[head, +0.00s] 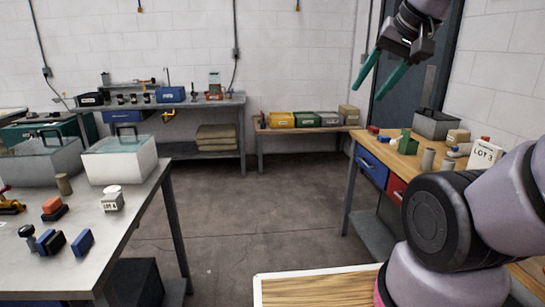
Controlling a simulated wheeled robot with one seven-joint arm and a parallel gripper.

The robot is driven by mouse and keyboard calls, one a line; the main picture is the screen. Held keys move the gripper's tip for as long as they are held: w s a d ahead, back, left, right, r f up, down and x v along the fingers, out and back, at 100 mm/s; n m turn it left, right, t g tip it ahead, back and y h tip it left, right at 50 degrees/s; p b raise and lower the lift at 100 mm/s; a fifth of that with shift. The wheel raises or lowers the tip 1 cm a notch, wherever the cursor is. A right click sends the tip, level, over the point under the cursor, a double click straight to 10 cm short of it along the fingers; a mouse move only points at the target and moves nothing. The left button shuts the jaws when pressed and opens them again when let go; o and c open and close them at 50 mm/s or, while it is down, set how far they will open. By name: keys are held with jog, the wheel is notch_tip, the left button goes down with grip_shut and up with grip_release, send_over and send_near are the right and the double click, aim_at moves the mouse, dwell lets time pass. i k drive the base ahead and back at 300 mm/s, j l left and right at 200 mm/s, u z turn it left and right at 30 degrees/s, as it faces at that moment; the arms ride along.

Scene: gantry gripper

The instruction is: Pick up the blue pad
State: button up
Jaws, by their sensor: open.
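A small blue block (82,242), which looks like the blue pad, lies near the front edge of the grey table (130,218) at the left. A darker blue block (53,242) with a black side sits just left of it; I cannot tell for certain which one is the pad. My gripper (369,94) hangs at the upper right, with two teal fingers apart and nothing between them. It is far from both blue blocks, well up and to the right.
A wooden bench (397,158) with several items stands at right. Floor (240,215) between the tables is clear.

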aim_at(383, 139)
jog(key=i, duration=0.6)
jog(key=i+j+z, duration=0.15)
jog(key=i, duration=0.45)
jog(key=i+j, duration=0.1)
jog(key=i, duration=0.45)
jog(key=i+j+z, duration=0.15)
jog(key=i+z, duration=0.25)
jog(key=i+j+z, duration=1.25)
jog(key=k+j, duration=0.05)
